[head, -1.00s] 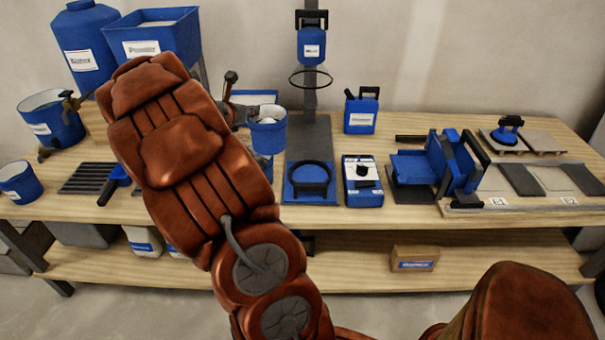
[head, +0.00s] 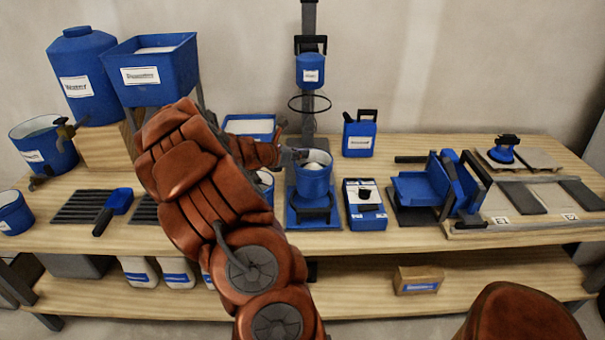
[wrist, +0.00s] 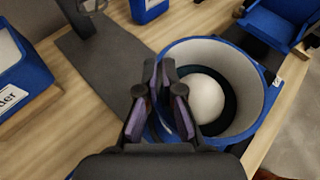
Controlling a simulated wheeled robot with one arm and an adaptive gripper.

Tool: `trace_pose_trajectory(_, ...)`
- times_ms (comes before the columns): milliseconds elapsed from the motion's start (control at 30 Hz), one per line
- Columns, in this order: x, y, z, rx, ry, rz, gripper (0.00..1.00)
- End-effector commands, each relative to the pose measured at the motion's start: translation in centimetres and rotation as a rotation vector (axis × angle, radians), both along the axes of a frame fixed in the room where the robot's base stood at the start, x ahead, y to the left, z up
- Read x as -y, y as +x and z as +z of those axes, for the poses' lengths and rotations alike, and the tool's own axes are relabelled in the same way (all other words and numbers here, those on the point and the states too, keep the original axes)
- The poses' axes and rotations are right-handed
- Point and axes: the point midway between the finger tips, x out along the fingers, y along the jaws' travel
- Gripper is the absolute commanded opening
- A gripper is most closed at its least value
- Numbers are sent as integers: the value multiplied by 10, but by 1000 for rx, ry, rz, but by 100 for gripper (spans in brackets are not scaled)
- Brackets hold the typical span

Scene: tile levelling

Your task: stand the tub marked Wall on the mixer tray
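A blue tub (head: 314,177) with a light inside and a white rounded mass in it is held upright at the mixer. Its label is too small to read. In the wrist view the tub (wrist: 262,122) has my gripper (wrist: 165,103) shut on its near wall, one finger inside and one outside. In the head view my gripper (head: 296,156) reaches the tub's left rim. The blue mixer tray (head: 300,222) with a dark ring lies just below the tub. I cannot tell whether the tub's base touches it.
The mixer head (head: 311,70) and a wire ring (head: 309,103) hang above on the column. Another blue tub (head: 265,180) is partly hidden behind my arm. A blue-and-white box (head: 365,205) stands right of the tray, with a blue jug (head: 360,137) behind.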

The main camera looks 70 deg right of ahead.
Motion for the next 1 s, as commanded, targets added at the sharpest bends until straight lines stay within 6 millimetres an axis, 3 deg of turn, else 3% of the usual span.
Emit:
trace_pose_trajectory(333,2,-1,-20,-2,-5,-2,0)
trace_pose_trajectory(600,2,-2,-49,-4,-4,-2,0)
trace_pose_trajectory(967,2,-2,-51,-1,-5,-2,0)
trace_pose_trajectory(1000,2,-2,-52,0,-4,-4,7)
